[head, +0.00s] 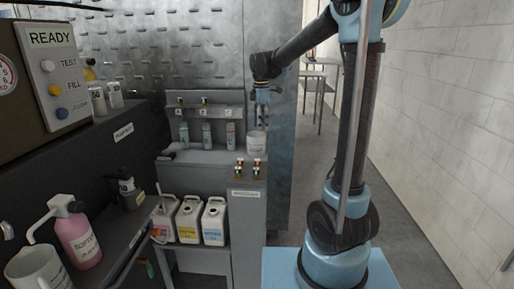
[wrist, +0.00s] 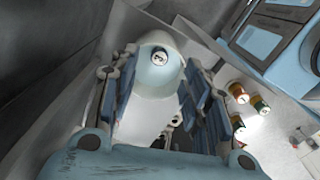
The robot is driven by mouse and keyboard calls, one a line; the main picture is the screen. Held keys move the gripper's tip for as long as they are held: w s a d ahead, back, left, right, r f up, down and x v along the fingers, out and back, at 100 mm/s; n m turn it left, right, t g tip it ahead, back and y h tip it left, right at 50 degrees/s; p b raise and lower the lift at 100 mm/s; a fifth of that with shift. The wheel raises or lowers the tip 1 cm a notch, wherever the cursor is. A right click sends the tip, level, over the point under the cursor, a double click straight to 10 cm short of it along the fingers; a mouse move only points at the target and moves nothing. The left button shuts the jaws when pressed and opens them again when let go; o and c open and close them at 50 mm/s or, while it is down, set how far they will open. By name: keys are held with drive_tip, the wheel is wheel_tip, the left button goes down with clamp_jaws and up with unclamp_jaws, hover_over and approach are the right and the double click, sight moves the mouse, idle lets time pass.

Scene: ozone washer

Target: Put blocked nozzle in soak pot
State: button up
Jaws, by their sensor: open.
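A white pot (head: 257,142), which I take for the soak pot, stands on the grey shelf in the head view. My gripper (head: 262,122) points down just above it. In the wrist view the same pot (wrist: 152,84) lies between and beyond the spread fingers of my gripper (wrist: 158,88). A small round piece with a dark and pale face (wrist: 159,58), likely the nozzle, shows inside the pot. My gripper is open, with nothing between its fingers. Whether the fingers touch the pot rim is unclear.
Small coloured-capped fittings (head: 240,167) stand in front of the pot. Several grey bottles (head: 207,135) line the shelf at left. White jugs (head: 189,219) stand lower down.

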wheel_tip(320, 180, up, 10)
idle(0.5)
drive_tip(key=shift+r, duration=0.1)
drive_tip(key=s+d+f+m, duration=0.3)
drive_tip(key=s+d+m, duration=0.2)
drive_tip(key=s+d, duration=0.4)
drive_tip(key=s+d+f+m+t, duration=0.1)
drive_tip(key=s+d+f+m, duration=0.5)
drive_tip(key=s+f, duration=0.4)
drive_tip(key=s+d+f+m+t, duration=0.1)
drive_tip(key=s+d+f+m, duration=0.5)
drive_tip(key=s+f+m, duration=0.3)
drive_tip(key=s+f, duration=0.2)
drive_tip(key=s, duration=0.1)
drive_tip(key=shift+s+d+f, duration=0.15)
drive_tip(key=shift+s+d, duration=0.1)
drive_tip(key=shift+s, duration=0.15)
drive_tip(key=shift+w, duration=0.1)
drive_tip(key=shift+w+f, duration=0.2)
drive_tip(key=shift+w, duration=0.1)
